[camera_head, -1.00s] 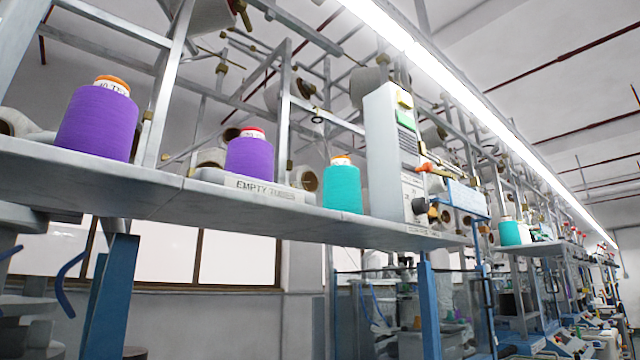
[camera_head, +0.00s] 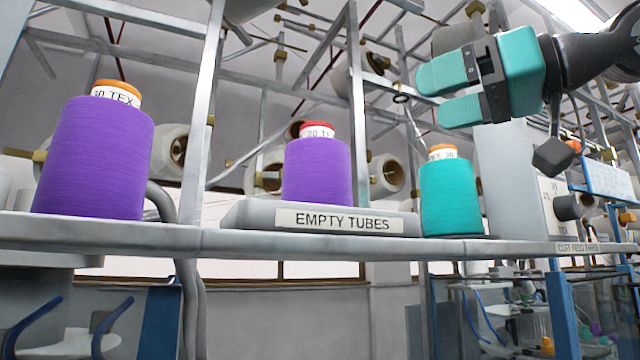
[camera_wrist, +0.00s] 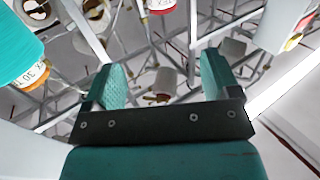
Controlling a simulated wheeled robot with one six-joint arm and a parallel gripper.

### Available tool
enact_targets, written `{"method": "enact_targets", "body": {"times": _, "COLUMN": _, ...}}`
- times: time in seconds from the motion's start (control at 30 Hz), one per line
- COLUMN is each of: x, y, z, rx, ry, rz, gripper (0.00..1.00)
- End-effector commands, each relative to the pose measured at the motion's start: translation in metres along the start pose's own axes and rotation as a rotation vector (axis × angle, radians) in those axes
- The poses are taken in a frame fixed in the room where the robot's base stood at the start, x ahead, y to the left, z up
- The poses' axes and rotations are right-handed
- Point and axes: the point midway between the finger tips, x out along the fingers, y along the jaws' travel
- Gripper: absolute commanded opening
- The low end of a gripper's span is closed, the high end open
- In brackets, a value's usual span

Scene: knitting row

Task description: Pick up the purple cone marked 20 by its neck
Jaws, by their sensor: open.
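The purple cone marked 20 (camera_head: 317,170) has a white neck label and a red cap. It stands upright on the raised grey "EMPTY TUBES" block on the shelf. Its red-capped neck (camera_wrist: 161,5) seems to show at the top edge of the wrist view; its body is out of that view. My gripper (camera_head: 428,93) has teal fingers, is open and empty, and points left. In the head view it appears above and right of the cone, apart from it, over the teal cone (camera_head: 447,195). In the wrist view, nothing is between the fingers (camera_wrist: 162,72).
Another purple cone (camera_head: 95,160) with an orange cap, its label apparently 30 TEX, stands at the left. The teal cone, also orange-capped, is close on the right and shows in the wrist view (camera_wrist: 15,40). Metal frame bars (camera_head: 358,90) rise behind. A grey cabinet (camera_head: 510,170) stands right.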

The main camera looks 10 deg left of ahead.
Motion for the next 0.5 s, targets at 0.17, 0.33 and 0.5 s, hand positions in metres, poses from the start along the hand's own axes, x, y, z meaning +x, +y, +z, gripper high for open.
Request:
{"method": "enact_targets", "body": {"times": 0.17, "x": 0.038, "y": -0.008, "z": -0.002, "rx": 0.002, "ry": -0.001, "rz": -0.024, "gripper": 0.82}}
{"method": "enact_targets", "body": {"times": 0.33, "x": 0.079, "y": -0.009, "z": -0.002, "rx": 0.004, "ry": -0.004, "rz": -0.025, "gripper": 0.82}}
{"method": "enact_targets", "body": {"times": 0.5, "x": 0.110, "y": -0.008, "z": -0.003, "rx": 0.002, "ry": -0.003, "rz": -0.021, "gripper": 0.82}}
